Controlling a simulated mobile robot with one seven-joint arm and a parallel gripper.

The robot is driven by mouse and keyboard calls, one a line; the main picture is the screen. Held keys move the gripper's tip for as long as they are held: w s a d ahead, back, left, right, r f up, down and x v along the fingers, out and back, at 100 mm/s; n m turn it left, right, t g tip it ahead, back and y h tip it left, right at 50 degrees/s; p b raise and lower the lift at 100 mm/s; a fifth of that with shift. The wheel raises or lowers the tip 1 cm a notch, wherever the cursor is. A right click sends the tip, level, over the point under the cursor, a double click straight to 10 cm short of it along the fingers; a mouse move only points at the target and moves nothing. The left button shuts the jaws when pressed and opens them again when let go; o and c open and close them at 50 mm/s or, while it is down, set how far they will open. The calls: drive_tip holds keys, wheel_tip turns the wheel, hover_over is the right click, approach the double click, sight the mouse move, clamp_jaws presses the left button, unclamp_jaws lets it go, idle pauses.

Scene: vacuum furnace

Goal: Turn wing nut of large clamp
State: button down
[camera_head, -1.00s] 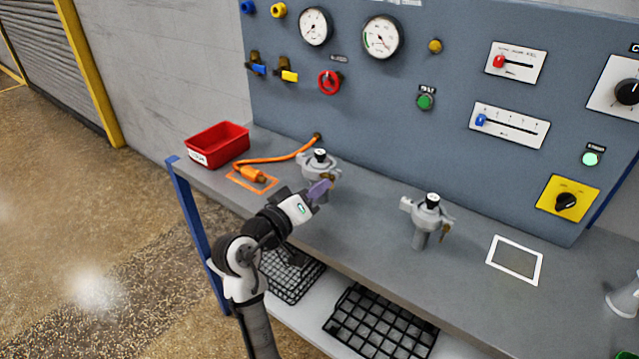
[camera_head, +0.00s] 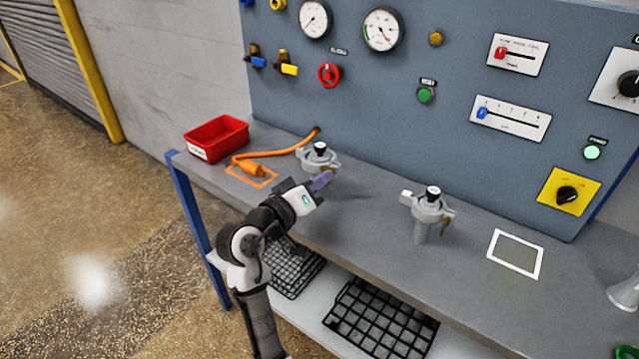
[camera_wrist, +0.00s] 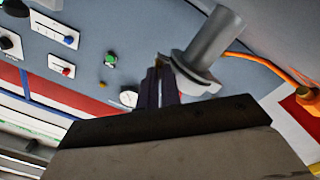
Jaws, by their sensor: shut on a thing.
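The clamp (camera_head: 318,158) at the left of the bench is a grey ring with a black-topped cap, and my gripper reaches it from the front. Its small brass wing nut (camera_head: 330,170) is at the tips of my purple fingers (camera_head: 321,181). My gripper is shut on the wing nut, which the fingers largely hide. In the wrist view, a grey pipe and clamp flange (camera_wrist: 195,75) rise beside the dark fingers (camera_wrist: 160,88), with a bit of brass (camera_wrist: 158,62) at their tips. A second grey clamp (camera_head: 428,205) with a brass nut stands upright to the right.
An orange cable (camera_head: 275,155) runs behind and left of the clamp, near a red bin (camera_head: 216,138). The panel (camera_head: 380,110) with gauges and knobs stands behind. A white outlined square (camera_head: 516,254) marks the bench at right. Black wire baskets (camera_head: 380,320) sit on the lower shelf.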

drive_tip(key=m+b, duration=0.2)
drive_tip(key=b, duration=0.1)
drive_tip(key=m+b, duration=0.2)
drive_tip(key=b, duration=0.1)
drive_tip(key=shift+f+m, duration=0.3)
drive_tip(key=shift+f, duration=0.05)
drive_tip(key=m+b, duration=0.3)
drive_tip(key=shift+w+a+r+h, duration=0.1)
drive_tip(key=shift+r+h, duration=0.1)
drive_tip(key=shift+h, duration=0.1)
drive_tip(key=shift+m+b, duration=0.35)
drive_tip(key=shift+m, duration=0.15)
drive_tip(key=shift+r, duration=0.1)
drive_tip(key=c, duration=1.9)
unclamp_jaws()
drive_tip(key=shift+a, duration=0.1)
drive_tip(key=v, duration=0.4)
drive_tip(key=b+v, duration=0.1)
drive_tip(key=v, duration=0.8)
drive_tip(key=shift+s+a+r, duration=0.1)
drive_tip(key=shift+s+a, duration=0.05)
drive_tip(key=shift+s, duration=0.15)
